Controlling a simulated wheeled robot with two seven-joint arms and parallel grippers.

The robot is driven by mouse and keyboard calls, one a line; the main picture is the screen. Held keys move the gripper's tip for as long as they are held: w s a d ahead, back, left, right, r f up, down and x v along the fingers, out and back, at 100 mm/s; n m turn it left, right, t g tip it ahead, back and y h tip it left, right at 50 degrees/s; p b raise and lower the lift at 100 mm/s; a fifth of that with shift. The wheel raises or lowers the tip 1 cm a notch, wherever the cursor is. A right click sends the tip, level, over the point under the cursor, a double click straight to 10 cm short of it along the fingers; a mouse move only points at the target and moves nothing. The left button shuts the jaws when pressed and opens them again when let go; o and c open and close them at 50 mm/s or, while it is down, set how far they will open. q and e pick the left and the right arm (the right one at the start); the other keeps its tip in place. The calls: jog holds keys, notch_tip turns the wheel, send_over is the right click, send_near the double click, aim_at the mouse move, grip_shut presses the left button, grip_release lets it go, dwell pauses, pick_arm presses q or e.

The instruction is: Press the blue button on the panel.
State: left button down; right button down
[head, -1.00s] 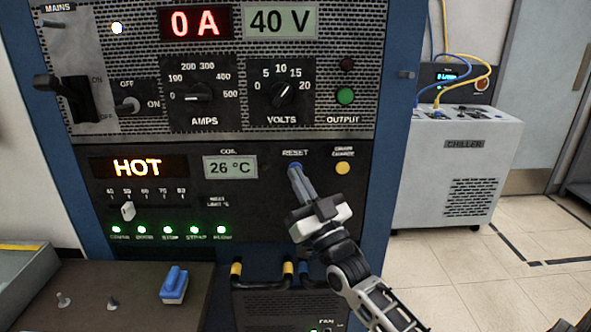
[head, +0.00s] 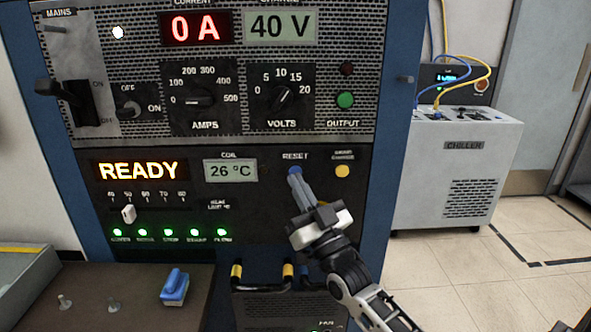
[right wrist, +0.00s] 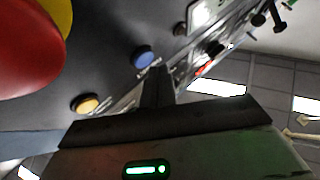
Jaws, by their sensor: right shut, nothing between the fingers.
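The blue button (head: 294,171) is under the RESET label on the lower panel (head: 262,215). It also shows in the right wrist view (right wrist: 144,57) as a round blue cap. My right gripper (head: 298,178) is shut and empty, its fingertips just below and in front of the button, partly covering it in the head view. In the right wrist view the fingertips (right wrist: 155,72) end beside the button's cap, with what looks like a small gap. The panel's display (head: 138,170) reads READY. My left gripper is not in view.
A yellow button (head: 342,171) sits right of the blue one. Large knobs and a green output button (head: 345,100) are above. A red dome on yellow (right wrist: 30,45) looms close in the right wrist view. Cable handles (head: 262,275) stick out below.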

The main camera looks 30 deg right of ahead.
jog(key=shift+s+a, duration=0.1)
jog(key=s, duration=0.1)
jog(key=s+a+p, duration=0.2)
jog(key=s, duration=0.1)
jog(key=shift+s+a, duration=0.1)
jog(key=shift+a, duration=0.15)
dwell(0.3)
dwell(0.5)
